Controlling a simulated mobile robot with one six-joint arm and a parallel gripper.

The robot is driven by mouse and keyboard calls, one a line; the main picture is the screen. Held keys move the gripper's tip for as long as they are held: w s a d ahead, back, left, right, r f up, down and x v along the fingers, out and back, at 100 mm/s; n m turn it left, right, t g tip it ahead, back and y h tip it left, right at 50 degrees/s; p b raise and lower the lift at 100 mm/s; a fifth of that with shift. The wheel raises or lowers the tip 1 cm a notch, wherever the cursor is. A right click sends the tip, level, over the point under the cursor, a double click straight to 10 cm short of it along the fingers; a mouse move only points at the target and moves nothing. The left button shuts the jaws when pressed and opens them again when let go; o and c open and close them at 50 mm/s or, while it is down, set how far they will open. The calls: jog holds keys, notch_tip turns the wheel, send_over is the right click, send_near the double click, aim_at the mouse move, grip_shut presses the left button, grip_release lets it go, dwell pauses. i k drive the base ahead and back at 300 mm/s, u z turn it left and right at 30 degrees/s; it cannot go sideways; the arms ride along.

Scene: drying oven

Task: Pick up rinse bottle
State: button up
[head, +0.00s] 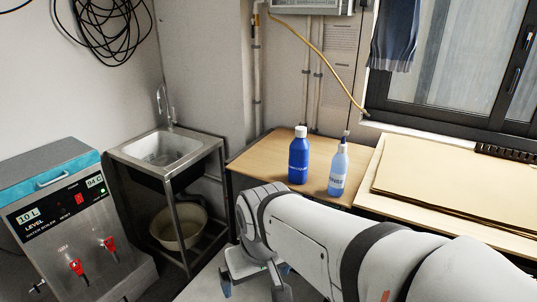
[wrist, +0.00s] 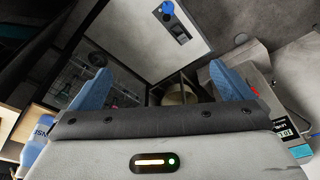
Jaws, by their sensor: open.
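The rinse bottle (head: 338,172) is a translucent light-blue bottle with a narrow nozzle top and a label. It stands upright on a wooden table (head: 258,157), right of a dark blue bottle with a white cap (head: 299,160). Part of a blue labelled bottle (wrist: 34,152), seemingly the rinse bottle, shows at the left edge of the wrist view. My gripper (head: 253,289) is in front of and left of the table, apart from both bottles. Its blue fingers (wrist: 163,85) are spread with nothing between them.
A steel sink (head: 165,152) stands left of the table, with a basin (head: 180,227) on its lower shelf. A water boiler (head: 65,228) is at the far left. Flat boards (head: 460,185) cover the surface right of the bottles. A yellow hose (head: 320,55) hangs behind.

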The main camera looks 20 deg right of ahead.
aim_at(340, 162)
jog(key=z, duration=3)
jog(key=k, duration=0.95)
jog(key=u, duration=1.7)
jog(key=i, duration=1)
